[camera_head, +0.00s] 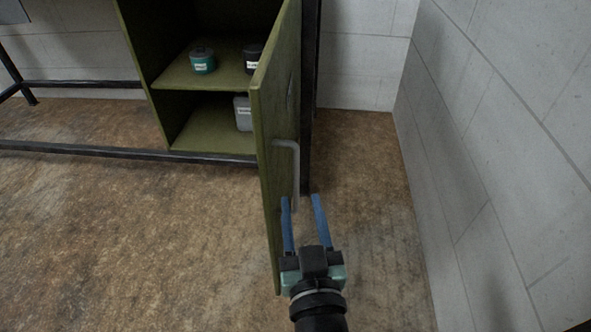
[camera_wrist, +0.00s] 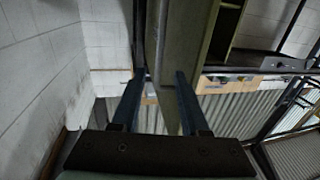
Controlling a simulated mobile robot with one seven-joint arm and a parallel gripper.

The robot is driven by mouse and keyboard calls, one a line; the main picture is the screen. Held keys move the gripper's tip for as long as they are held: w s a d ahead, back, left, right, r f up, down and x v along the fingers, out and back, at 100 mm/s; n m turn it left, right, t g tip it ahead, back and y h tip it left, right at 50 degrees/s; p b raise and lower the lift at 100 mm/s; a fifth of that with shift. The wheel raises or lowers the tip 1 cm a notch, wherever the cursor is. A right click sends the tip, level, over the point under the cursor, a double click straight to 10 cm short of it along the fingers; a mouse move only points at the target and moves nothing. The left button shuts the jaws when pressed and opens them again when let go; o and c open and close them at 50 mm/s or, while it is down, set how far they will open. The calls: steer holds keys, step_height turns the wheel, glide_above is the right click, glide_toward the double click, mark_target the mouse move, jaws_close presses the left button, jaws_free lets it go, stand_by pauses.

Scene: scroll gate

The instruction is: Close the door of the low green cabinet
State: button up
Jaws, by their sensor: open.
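The low green cabinet (camera_head: 140,50) stands at the back in the head view. Its door (camera_head: 272,130) is wide open, swung out toward me, so I see it almost edge-on. A grey bar handle (camera_head: 293,165) is on the door's right face. My gripper (camera_head: 302,198) is open, to the right of the door, with its blue fingers pointing at the handle's lower end. In the wrist view, the gripper (camera_wrist: 161,74) has a green panel, apparently the door (camera_wrist: 178,45), ahead of its fingers. I cannot tell whether the fingers touch the handle or straddle it.
A teal jar (camera_head: 202,62) and a dark jar (camera_head: 252,55) stand on the cabinet's shelf, with a grey container (camera_head: 243,113) below. A dark post (camera_head: 309,90) stands behind the door. A block wall (camera_head: 500,150) closes off the right. The floor left of the door is clear.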

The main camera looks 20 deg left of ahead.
mark_target(296, 174)
steer(key=b+x, duration=0.1)
steer(key=x, duration=0.8)
steer(key=shift+s, duration=0.1)
jaws_close()
stand_by(1.2)
